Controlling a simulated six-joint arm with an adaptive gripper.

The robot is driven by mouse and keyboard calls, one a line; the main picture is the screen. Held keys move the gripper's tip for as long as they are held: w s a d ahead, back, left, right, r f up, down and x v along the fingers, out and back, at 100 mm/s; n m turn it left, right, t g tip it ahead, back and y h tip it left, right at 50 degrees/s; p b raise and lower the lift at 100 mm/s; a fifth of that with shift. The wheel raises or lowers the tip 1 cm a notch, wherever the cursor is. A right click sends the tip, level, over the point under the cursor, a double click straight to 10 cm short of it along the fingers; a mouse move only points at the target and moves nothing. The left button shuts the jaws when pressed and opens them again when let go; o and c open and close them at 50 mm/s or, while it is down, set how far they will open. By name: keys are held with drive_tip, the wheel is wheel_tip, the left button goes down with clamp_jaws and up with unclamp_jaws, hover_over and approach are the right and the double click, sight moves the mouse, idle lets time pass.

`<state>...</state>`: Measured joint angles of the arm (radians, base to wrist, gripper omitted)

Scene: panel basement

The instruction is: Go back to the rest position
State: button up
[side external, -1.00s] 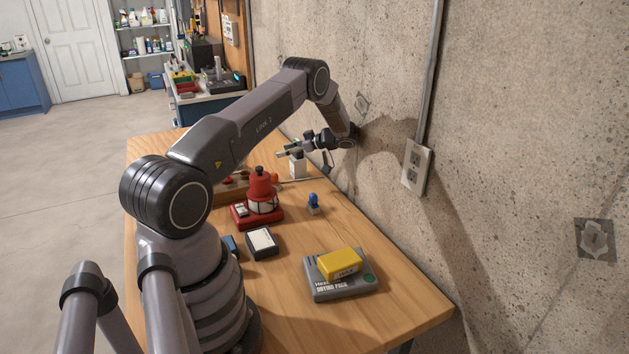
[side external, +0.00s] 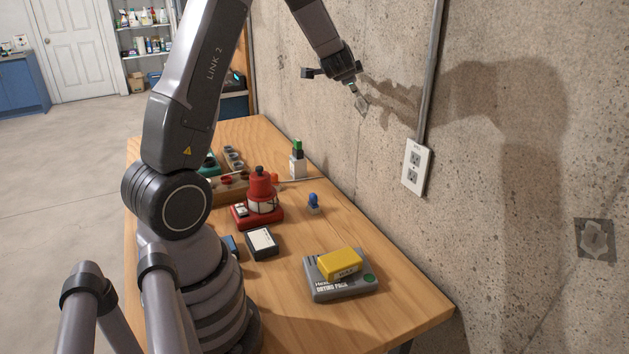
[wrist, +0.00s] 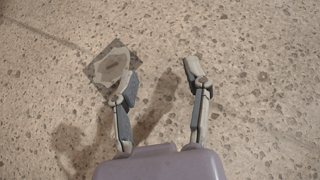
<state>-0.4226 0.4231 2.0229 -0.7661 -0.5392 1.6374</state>
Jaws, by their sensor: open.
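My gripper shows in the wrist view (wrist: 161,82) with its two fingers spread apart and nothing between them. In the side external view my gripper (side external: 335,75) is raised high above the wooden workbench (side external: 400,315), in front of the wall. It is clear of everything on the bench. Its fingertips are too small to make out well there.
The concrete wall (side external: 500,150) bounds the right; an outlet (side external: 416,168) is mounted there.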

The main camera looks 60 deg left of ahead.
drive_tip(key=s+d+r+t+h, duration=0.1)
drive_tip(key=s+d+r+h, duration=0.2)
drive_tip(key=d, duration=0.4)
drive_tip(key=s+d+r+h, duration=0.3)
drive_tip(key=d, duration=0.5)
drive_tip(key=s+d+r+t+h, duration=0.1)
drive_tip(key=s+d+r+h, duration=0.15)
drive_tip(key=d, duration=0.45)
drive_tip(key=s+d+f+n+g, duration=0.1)
drive_tip(key=s+d+g, duration=0.1)
drive_tip(key=s, duration=0.9)
drive_tip(key=s+d+f+n+g+h, duration=0.1)
drive_tip(key=s+d+f+n+g, duration=0.1)
drive_tip(key=s, duration=0.9)
drive_tip(key=shift+s+d+g, duration=0.35)
drive_tip(key=shift+d+g, duration=0.25)
drive_tip(key=shift+d, duration=0.65)
